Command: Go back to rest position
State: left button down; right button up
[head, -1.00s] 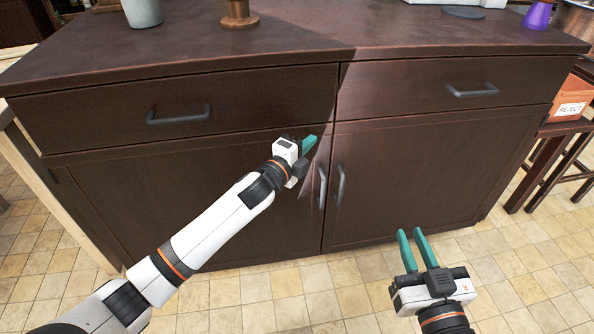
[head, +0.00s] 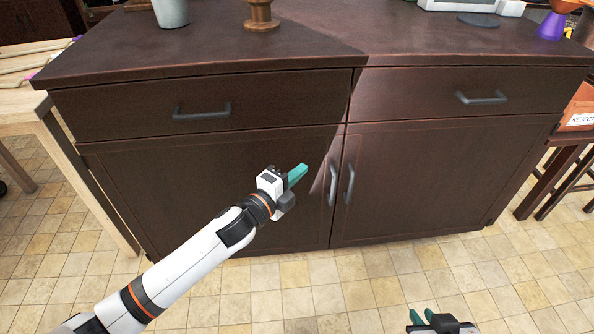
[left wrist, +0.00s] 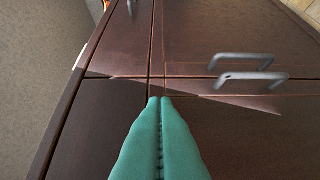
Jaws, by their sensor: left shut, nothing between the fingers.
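My left gripper (head: 297,174) is in front of the dark wooden cabinet (head: 200,165), left of the two upright door handles. Its green fingers are shut with nothing between them, and they show closed together in the left wrist view (left wrist: 160,100). My right gripper (head: 421,316) shows only at the bottom edge of the head view. Its two green fingertips stand apart with a gap between them, and the rest is cut off.
The cabinet has two drawers with bar handles and two shut doors with handles (head: 332,185). A grey cup (head: 171,12) and a wooden spool (head: 261,16) stand on top. An orange box (head: 580,108) sits on a stool at right. Tiled floor (head: 400,275) is clear in front.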

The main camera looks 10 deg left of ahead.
dwell(0.4)
